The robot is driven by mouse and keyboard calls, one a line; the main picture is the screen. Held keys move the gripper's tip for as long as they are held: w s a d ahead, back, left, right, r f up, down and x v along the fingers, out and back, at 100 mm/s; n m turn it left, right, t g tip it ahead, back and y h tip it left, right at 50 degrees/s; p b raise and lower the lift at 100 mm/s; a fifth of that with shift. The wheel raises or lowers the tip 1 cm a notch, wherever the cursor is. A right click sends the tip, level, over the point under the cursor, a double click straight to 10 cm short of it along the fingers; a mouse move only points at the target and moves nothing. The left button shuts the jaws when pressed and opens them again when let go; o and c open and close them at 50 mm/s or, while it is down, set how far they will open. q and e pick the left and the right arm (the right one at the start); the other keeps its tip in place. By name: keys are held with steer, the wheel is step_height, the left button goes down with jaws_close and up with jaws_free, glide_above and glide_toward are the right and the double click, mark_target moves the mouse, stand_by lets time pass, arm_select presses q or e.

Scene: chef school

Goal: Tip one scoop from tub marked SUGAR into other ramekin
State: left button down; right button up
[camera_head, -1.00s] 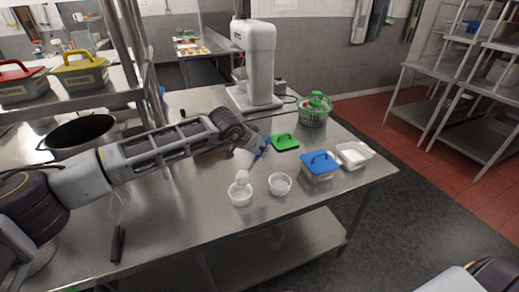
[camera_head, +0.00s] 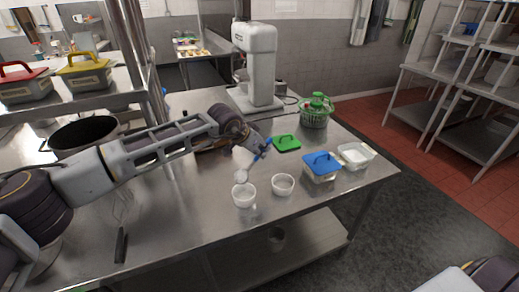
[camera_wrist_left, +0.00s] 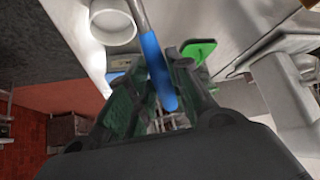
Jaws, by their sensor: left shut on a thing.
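My left gripper (camera_head: 260,147) is shut on the blue handle of a scoop; the handle also shows between the fingers in the wrist view (camera_wrist_left: 158,72). The scoop's pale bowl (camera_head: 241,176) hangs just above the left white ramekin (camera_head: 244,198), over its back rim. A second white ramekin (camera_head: 283,186) stands to its right, apart from it. A tub with a blue lid (camera_head: 321,162) and an open tub with white contents (camera_head: 355,154) stand further right. Their markings are not readable. My right gripper is out of view.
A green lid (camera_head: 286,143) lies flat behind the ramekins. A green salad spinner (camera_head: 315,112) and a white stand mixer (camera_head: 256,68) stand at the back. A whisk (camera_head: 121,240) lies at the front left. The front middle of the steel table is clear.

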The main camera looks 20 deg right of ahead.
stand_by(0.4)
arm_select(q)
steer(key=shift+s+f, duration=0.1)
steer(key=shift+s, duration=0.2)
steer(key=shift+a+h, duration=0.15)
steer(key=shift+h, duration=0.15)
